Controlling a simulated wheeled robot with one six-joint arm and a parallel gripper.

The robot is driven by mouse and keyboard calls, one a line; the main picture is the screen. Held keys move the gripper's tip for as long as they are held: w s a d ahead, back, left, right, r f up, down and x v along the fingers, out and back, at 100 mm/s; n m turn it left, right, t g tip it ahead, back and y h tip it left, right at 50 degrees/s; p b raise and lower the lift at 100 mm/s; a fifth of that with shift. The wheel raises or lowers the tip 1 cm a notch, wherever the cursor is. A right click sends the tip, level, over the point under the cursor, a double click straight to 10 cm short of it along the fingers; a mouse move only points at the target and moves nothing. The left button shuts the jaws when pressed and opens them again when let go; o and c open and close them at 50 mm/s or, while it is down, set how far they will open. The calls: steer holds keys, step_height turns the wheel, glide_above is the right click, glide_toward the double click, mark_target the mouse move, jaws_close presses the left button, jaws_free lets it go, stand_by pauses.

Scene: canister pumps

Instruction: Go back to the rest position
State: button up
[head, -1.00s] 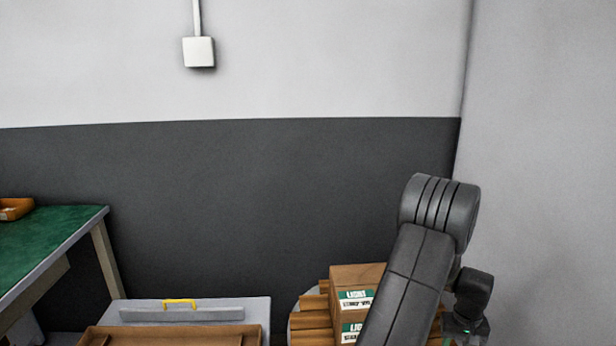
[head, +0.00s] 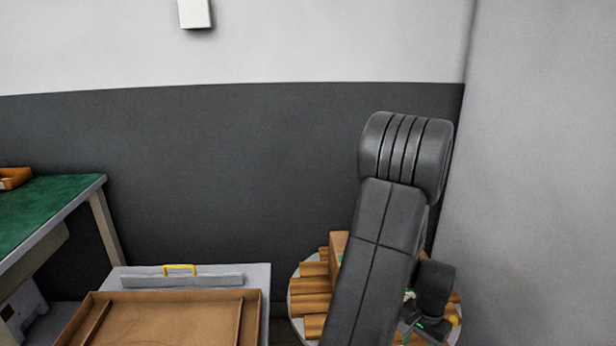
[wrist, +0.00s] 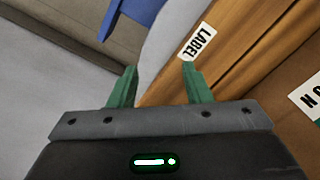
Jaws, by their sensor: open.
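My gripper (wrist: 160,86) shows in the wrist view with its two green fingers apart and nothing between them.
Brown slats (head: 313,285) and a carton (head: 338,245) rest on the round stand. To its left, a brown tray (head: 165,318) lies in front of a grey case with a yellow handle (head: 180,268). A green-topped bench (head: 50,205) stands at far left. Walls close off the back and right.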

steer(key=a, duration=0.1)
steer(key=a+m, duration=0.1)
steer(key=a, duration=0.1)
steer(key=shift+s+a, duration=0.15)
steer(key=shift+s, duration=0.15)
steer(key=shift+r, duration=0.4)
